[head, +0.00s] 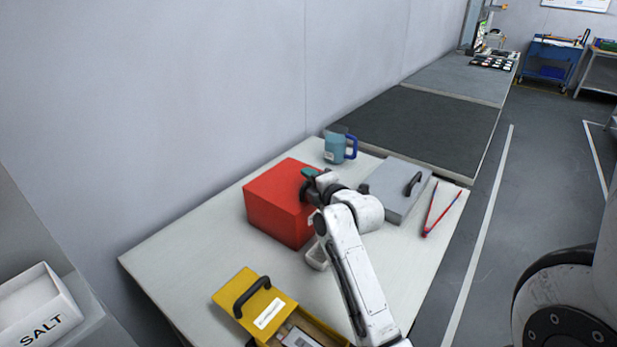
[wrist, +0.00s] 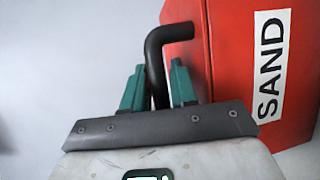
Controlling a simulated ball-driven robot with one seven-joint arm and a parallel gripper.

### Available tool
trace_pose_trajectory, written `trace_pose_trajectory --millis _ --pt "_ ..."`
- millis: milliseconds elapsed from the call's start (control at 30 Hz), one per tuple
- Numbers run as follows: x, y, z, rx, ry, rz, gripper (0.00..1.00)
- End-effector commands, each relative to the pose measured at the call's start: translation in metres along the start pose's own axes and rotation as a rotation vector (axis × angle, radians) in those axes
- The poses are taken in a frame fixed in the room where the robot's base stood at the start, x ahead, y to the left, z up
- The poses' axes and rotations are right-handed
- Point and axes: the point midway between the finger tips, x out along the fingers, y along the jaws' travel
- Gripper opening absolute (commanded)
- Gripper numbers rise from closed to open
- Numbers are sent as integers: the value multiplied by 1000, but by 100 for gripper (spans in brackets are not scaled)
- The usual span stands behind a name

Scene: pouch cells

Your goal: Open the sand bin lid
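The red sand bin (head: 272,205) stands on the table against the wall side, and its lid looks down. In the wrist view the bin (wrist: 232,60) shows its white SAND label (wrist: 271,65) turned sideways. A black bent handle (wrist: 156,55) stands out beside the bin's red face. My gripper (wrist: 157,80) has its green fingers on either side of this handle. I cannot tell whether they touch it. In the head view my gripper (head: 309,175) is at the bin's upper right edge, and my wrist hides part of that side.
A white SALT bin (head: 35,305) is at lower left.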

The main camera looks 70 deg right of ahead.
Motion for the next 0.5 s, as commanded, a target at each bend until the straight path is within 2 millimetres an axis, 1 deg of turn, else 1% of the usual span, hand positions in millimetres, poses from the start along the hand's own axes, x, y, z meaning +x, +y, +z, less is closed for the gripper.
trace_pose_trajectory --millis 133,400,500 --pt "8 0 0 0 0 1 27" --pt "9 0 0 0 0 1 27" --pt "9 0 0 0 0 1 18"
